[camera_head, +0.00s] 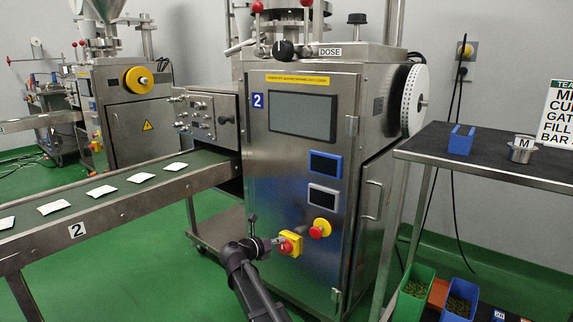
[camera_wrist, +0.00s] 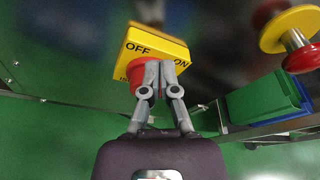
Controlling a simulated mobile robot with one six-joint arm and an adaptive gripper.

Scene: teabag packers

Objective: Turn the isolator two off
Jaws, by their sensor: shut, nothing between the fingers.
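The isolator is a yellow box (camera_head: 297,240) with a red knob (camera_head: 286,247), low on the front of the steel machine marked 2. In the wrist view the yellow box (camera_wrist: 182,48) shows OFF at left and ON at right. My gripper (camera_wrist: 161,66) is shut and empty, its fingertips in front of the red knob (camera_wrist: 136,64). The fingers hide much of the knob, so I cannot tell which way it points or whether they touch it. In the head view my gripper (camera_head: 272,241) is just left of the knob.
A red emergency button on a yellow base (camera_head: 320,228) sticks out right of the isolator. A conveyor (camera_head: 130,192) with white teabags runs in from the left. A dark-topped table (camera_head: 480,160) stands at right, with bins below. Green floor is open in front.

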